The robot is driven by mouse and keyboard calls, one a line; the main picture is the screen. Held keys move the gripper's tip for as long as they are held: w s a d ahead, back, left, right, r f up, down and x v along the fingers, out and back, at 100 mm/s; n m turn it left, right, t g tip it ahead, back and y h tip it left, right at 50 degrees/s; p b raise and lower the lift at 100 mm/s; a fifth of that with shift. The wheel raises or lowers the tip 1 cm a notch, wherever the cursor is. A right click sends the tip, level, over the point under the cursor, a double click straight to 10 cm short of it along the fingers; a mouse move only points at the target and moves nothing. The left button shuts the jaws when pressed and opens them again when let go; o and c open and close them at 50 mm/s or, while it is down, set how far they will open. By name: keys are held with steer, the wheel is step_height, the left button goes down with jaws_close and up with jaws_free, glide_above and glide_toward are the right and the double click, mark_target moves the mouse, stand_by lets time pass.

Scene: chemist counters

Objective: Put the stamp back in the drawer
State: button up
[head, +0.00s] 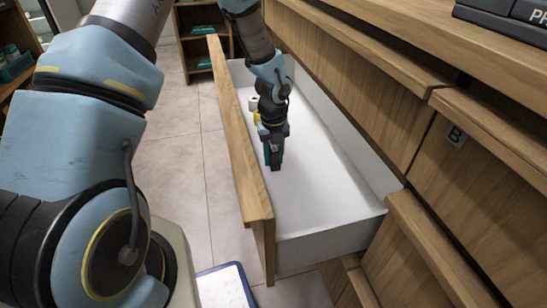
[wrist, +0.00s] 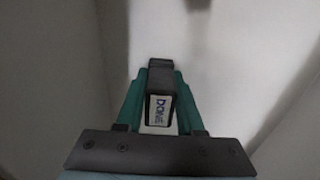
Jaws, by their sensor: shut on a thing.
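The drawer (head: 312,205) is pulled open, with a wooden front and a white interior. My gripper (head: 273,148) points down inside it, between the front panel and the back wall. It is shut on a dark stamp (head: 276,161), held upright or nearly so, low over the white floor. I cannot tell whether the stamp touches the floor.
A small white and yellow item (head: 256,108) shows behind my gripper, partly hidden. Wooden counter fronts (head: 375,75) rise on the right, one marked B. A blue-edged board (head: 224,287) is below the drawer. Bare drawer floor lies nearer the camera.

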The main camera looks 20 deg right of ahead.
mark_target(274, 147)
steer(key=shift+f, duration=0.1)
steer(key=o, duration=1.1)
steer(key=shift+c, duration=0.2)
step_height(274, 147, up, 12)
steer(key=p, duration=0.3)
